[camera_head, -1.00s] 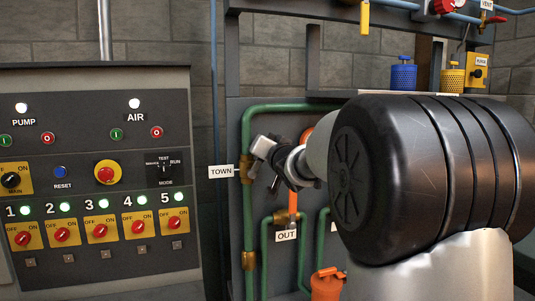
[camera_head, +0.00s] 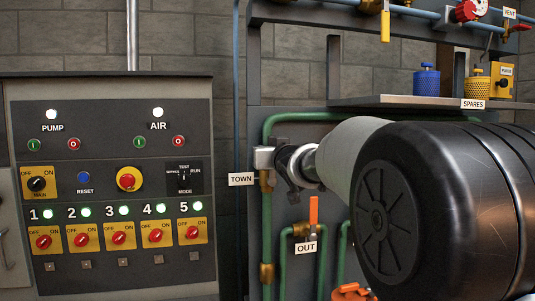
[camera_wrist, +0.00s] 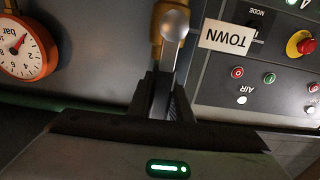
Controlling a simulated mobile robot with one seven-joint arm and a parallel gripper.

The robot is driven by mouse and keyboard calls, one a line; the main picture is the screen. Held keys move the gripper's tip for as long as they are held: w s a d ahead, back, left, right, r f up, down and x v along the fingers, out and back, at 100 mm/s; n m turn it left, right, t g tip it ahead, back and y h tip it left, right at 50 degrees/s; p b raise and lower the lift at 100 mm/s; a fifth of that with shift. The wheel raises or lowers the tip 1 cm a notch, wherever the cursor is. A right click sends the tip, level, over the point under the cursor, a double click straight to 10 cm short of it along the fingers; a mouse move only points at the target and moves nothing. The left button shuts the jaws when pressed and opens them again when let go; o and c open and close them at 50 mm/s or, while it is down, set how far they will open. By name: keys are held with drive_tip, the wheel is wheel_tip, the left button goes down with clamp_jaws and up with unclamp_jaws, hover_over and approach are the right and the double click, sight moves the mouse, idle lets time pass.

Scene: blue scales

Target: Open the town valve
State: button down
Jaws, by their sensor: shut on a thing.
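The town valve has a brass body (camera_head: 265,180) on a green vertical pipe, beside the white TOWN label (camera_head: 241,179). In the wrist view the brass body (camera_wrist: 157,48) stands at the top centre, with a silver round-ended lever (camera_wrist: 174,26) in front of it. The lever runs down between my gripper's dark fingers (camera_wrist: 166,98). My gripper (camera_head: 266,158) is shut on this lever. In the head view my gripper and wrist hide most of the lever, so its exact angle is hard to tell. The TOWN label (camera_wrist: 228,38) is right of the lever.
The OUT valve (camera_head: 313,212), with an upright orange handle, stands below my arm. A control panel (camera_head: 110,130) with switches is at the left. A shelf (camera_head: 400,101) with blue and yellow canisters is above. A pressure gauge (camera_wrist: 22,48) is left of the lever.

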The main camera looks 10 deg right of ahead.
idle(0.3)
drive_tip(key=c, duration=1.6)
unclamp_jaws()
drive_tip(key=shift+a, duration=0.1)
